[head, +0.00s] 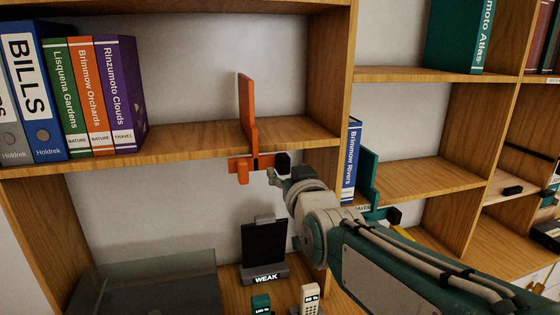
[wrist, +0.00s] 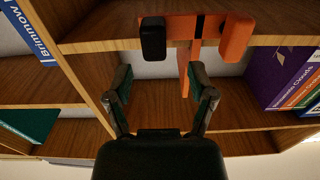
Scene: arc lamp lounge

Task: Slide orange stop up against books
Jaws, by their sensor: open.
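The orange stop (head: 247,108) stands upright on the upper left shelf, its front bar (head: 240,166) across the shelf edge with a black knob at the right end. A clear gap separates it from the books to its left, ending in the purple book (head: 124,95). In the wrist view the stop (wrist: 182,28) is at the top, with its black knob (wrist: 153,38), and the purple book (wrist: 275,70) is at right. My gripper (head: 273,176) is just below the knob in the head view. In the wrist view my gripper (wrist: 163,90) is open, with nothing between its fingers.
A shelf upright (head: 328,70) stands right of the stop. Beyond it are a blue book (head: 350,160) and a teal stop (head: 369,180). A dark device (head: 264,243) and handsets (head: 310,299) stand on the lower shelf. Between stop and books the shelf is bare.

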